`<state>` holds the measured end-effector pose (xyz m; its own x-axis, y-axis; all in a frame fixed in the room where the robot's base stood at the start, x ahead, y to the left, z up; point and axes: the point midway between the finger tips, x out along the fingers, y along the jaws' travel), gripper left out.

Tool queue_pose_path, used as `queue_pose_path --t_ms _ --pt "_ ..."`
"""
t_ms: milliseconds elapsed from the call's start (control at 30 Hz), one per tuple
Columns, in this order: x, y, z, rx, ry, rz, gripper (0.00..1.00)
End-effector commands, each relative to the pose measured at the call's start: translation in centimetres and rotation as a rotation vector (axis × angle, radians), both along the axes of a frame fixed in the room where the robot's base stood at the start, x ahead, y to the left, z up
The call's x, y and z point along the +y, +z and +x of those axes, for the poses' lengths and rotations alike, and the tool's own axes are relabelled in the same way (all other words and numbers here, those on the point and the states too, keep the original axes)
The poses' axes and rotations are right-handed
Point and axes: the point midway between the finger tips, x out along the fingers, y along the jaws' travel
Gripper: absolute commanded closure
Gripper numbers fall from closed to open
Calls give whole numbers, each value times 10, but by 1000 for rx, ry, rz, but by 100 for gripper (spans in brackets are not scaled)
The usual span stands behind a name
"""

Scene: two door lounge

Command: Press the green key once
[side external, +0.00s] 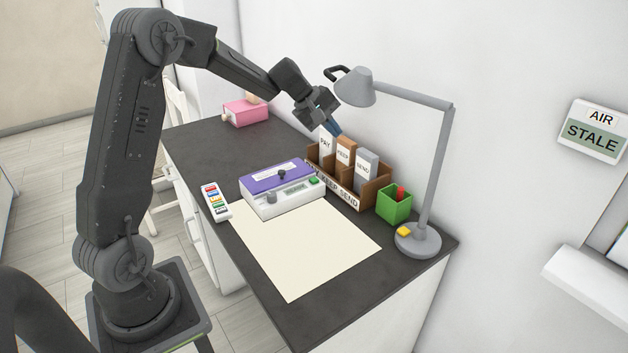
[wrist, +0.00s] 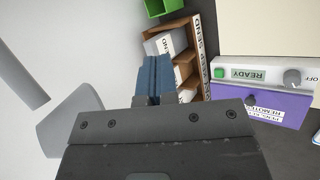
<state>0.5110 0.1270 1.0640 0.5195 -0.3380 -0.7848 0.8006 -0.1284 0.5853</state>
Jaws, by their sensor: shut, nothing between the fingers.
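A white device (side external: 282,204) with a purple top stands on the dark desk. A green key (side external: 314,181) is at the right end of its front, beside a display and a grey knob. In the wrist view, the green key (wrist: 219,73) sits next to a display reading READY. A white remote (side external: 215,201) with several coloured keys, one of them apparently green, lies left of the device. My gripper (side external: 337,131) is shut and empty, with blue fingers above the letter sorter, behind and above the device. The fingers (wrist: 154,62) point away from the green key.
The wooden letter sorter (side external: 345,187) holds several labelled packets under my gripper. A green pen cup (side external: 394,204) and a grey lamp (side external: 418,239) with a yellow button stand at the right. A cream mat (side external: 306,249) is bare. A pink box (side external: 245,113) is at the back.

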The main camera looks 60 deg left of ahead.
Motion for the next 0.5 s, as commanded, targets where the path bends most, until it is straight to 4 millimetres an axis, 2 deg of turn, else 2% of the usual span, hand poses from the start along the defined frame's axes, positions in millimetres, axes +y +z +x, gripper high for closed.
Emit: queue_pose_path --t_ms 33,200,400,500 --pt "21 -17 10 12 66 -46 100" --pt "78 -63 32 25 262 -180 100" --pt "124 -104 41 30 421 -286 100" --pt "136 -116 42 31 463 -314 100"
